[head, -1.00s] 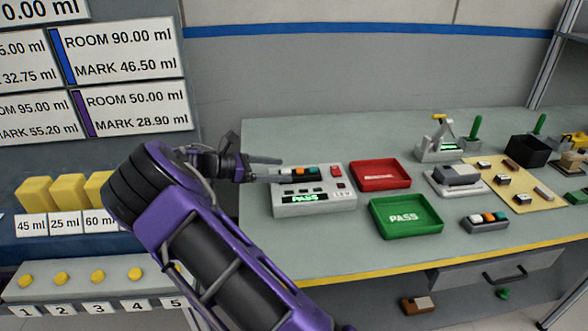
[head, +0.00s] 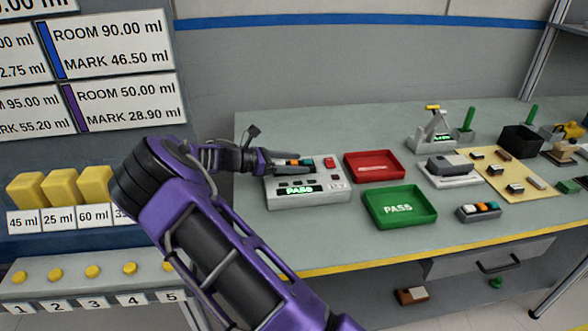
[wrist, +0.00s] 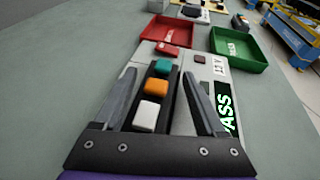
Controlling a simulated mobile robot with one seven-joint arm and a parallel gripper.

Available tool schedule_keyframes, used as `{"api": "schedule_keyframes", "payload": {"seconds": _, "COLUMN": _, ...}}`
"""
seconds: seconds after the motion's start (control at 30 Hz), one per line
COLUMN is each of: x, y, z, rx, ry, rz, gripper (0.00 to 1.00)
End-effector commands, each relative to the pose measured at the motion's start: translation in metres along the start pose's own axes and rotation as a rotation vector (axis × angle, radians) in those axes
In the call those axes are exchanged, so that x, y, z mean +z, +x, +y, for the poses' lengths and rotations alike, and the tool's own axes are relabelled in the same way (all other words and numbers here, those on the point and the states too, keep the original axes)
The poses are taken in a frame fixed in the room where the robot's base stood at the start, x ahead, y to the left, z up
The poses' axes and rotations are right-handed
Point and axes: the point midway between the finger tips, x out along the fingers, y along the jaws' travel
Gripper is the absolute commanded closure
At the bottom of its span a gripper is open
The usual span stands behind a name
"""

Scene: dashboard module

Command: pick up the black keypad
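The black keypad (head: 294,161) lies on the white tester box with the green PASS display (head: 299,190). In the wrist view the keypad (wrist: 154,95) shows teal, orange and white buttons in a row. My gripper (head: 300,166) is low over the tester, at the keypad. In the wrist view my gripper (wrist: 166,75) has one finger along each long side of the keypad, spread apart. The left finger is very close to the keypad's side; I cannot tell if it touches. The right finger stands a little apart from it.
A red tray (head: 374,166) and a green PASS tray (head: 400,208) stand right of the tester. Another button block (head: 479,211) lies right of the green tray. A grey device (head: 452,168) stands behind it. The tester also has a red button (head: 330,162).

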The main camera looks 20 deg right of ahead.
Motion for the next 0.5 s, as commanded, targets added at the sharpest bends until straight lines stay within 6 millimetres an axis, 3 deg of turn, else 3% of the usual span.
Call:
{"api": "schedule_keyframes", "payload": {"seconds": 0.03, "x": -0.0001, "y": -0.0002, "z": 0.0000, "rx": 0.000, "ry": 0.000, "rz": 0.000, "gripper": 0.38}}
{"api": "schedule_keyframes", "payload": {"seconds": 0.37, "x": -0.0004, "y": -0.0003, "z": -0.0001, "rx": 0.000, "ry": -0.001, "rz": 0.000, "gripper": 0.97}}
{"api": "schedule_keyframes", "payload": {"seconds": 0.5, "x": -0.0003, "y": -0.0004, "z": -0.0001, "rx": 0.000, "ry": -0.001, "rz": 0.000, "gripper": 1.00}}
